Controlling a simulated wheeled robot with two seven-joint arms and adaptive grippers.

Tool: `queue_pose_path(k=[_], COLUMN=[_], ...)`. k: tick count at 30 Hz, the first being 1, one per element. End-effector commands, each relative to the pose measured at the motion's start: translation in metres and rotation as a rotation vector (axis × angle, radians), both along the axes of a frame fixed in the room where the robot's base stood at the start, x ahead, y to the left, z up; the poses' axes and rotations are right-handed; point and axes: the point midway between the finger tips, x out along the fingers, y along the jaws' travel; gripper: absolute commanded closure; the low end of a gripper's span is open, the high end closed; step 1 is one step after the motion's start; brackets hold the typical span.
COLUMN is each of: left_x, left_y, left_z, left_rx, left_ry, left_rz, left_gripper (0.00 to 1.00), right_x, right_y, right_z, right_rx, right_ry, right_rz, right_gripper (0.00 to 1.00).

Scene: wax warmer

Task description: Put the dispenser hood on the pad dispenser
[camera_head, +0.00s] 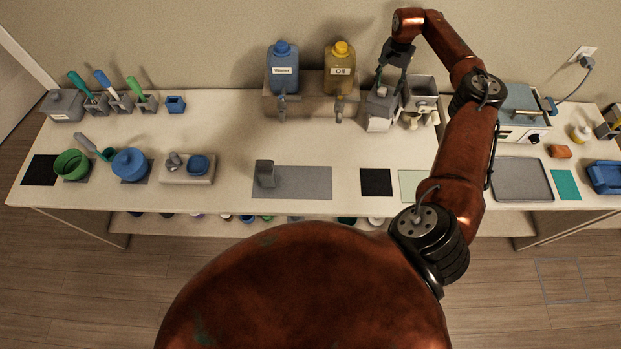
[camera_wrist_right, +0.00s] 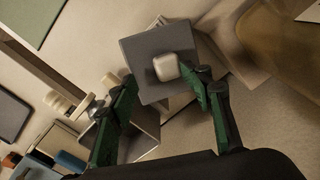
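The dispenser hood (camera_wrist_right: 143,50) is a dark grey square cap with a pale rounded knob (camera_wrist_right: 166,67) in the right wrist view. It sits at the top of the pad dispenser (camera_head: 380,110), a grey box with a white pad showing low at its front. I cannot tell whether the hood is fully seated. My right gripper (camera_head: 385,80) is above the dispenser. In the right wrist view its green fingers (camera_wrist_right: 159,78) are apart, with the right fingertip close to the knob and the left one clear of it. My left gripper is out of view.
A grey holder (camera_head: 421,91) with pale rollers stands just right of the dispenser. The oil jug (camera_head: 341,61) and blue jug (camera_head: 283,66) stand on a rack to the left. A wax warmer (camera_head: 520,116) is on the right. The table front around the grey mat (camera_head: 305,183) is mostly clear.

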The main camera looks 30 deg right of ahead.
Motion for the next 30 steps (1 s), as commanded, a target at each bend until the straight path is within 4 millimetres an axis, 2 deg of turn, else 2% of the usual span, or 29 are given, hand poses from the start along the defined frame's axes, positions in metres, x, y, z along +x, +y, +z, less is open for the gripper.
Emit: queue_pose_path(k=[13, 30], left_x=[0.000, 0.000], left_y=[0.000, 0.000], left_z=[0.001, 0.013], left_rx=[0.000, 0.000], left_ry=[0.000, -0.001], left_rz=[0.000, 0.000], left_gripper=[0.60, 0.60], right_x=[-0.004, -0.001], right_y=[-0.002, -0.001], right_z=[-0.003, 0.021], right_rx=[-0.004, -0.002], right_ry=[0.010, 0.004], right_rz=[-0.001, 0.000], right_gripper=[0.57, 0.57])
